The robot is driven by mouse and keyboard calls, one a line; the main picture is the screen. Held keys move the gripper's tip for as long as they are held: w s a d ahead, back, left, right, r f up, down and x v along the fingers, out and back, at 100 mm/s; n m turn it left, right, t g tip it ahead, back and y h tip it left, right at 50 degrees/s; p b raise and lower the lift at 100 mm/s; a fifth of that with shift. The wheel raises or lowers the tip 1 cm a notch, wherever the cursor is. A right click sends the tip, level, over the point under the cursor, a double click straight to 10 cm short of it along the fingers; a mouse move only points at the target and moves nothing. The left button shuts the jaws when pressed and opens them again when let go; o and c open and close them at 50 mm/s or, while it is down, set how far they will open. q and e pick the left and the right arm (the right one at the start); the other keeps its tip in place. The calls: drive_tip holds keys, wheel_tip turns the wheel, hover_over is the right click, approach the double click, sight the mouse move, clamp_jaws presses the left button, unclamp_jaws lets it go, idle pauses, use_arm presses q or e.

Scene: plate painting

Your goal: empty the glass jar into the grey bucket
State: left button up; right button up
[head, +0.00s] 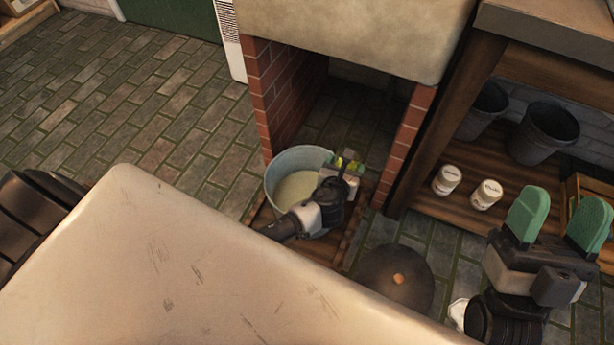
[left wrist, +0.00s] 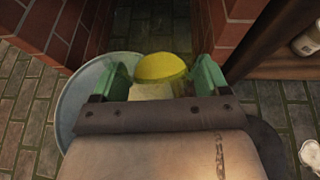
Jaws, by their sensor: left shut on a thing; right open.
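The grey bucket (head: 271,188) stands on a wooden board in the brick recess, with pale, creamy contents. Its rim also shows in the left wrist view (left wrist: 68,100). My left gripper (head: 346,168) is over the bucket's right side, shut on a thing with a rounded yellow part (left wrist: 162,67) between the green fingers. This looks like the glass jar; its glass and mouth are mostly hidden, so I cannot tell its tilt. My right gripper (head: 560,218) is open and empty at the right, well apart from the bucket.
Brick walls (head: 285,95) flank the recess under a pale stone block (head: 350,35). Two white jars (head: 446,180) and dark pots (head: 543,133) stand on the wooden shelf at right. A dark round object (head: 393,282) is below the bucket.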

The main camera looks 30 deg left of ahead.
use_arm(q)
drive_tip(key=s+d+f+m, duration=0.1)
drive_tip(key=s+d+f, duration=0.1)
drive_tip(key=d+f, duration=0.1)
drive_tip(key=shift+d+f+h, duration=0.3)
drive_tip(key=shift+f+h, duration=0.1)
drive_tip(key=shift+f, duration=0.4)
use_arm(e)
drive_tip(key=shift+w+g, duration=0.3)
drive_tip(key=shift+w, duration=0.1)
